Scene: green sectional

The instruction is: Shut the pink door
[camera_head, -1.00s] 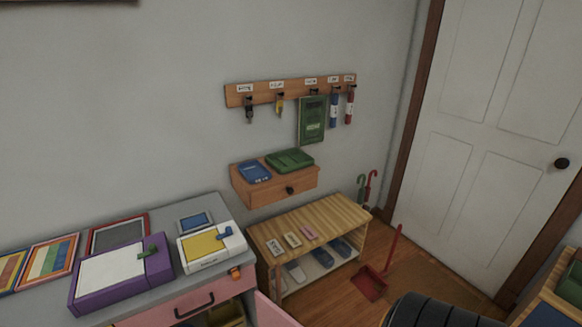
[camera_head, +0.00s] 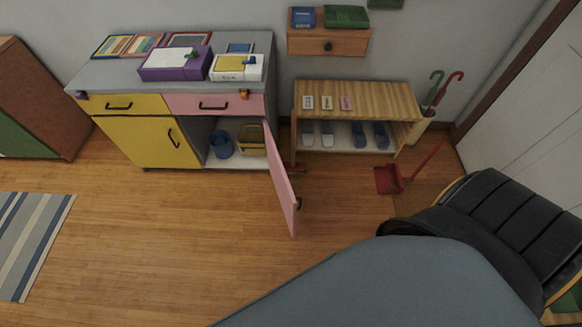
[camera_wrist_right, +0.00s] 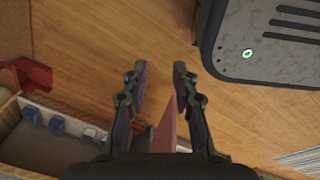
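The pink door (camera_head: 282,182) stands open in the head view, swung out from the right half of the grey-topped cabinet (camera_head: 150,72). A dark handle (camera_head: 298,203) sits near its outer edge. The compartment behind it is exposed. In the right wrist view, my right gripper (camera_wrist_right: 160,75) is open, its two fingers spread apart. A pink panel (camera_wrist_right: 168,128), which looks like the door, shows between the fingers; I cannot tell whether they touch it. My right gripper does not show in the head view. My left gripper is in neither view.
A blue pot (camera_head: 221,144) and a yellow basket (camera_head: 250,140) are inside the compartment. A shoe rack (camera_head: 360,98), red dustpan (camera_head: 389,180) and umbrella stand (camera_head: 428,120) are to the right. Bare floor (camera_head: 180,230) lies in front; a striped rug (camera_head: 30,240) is at left.

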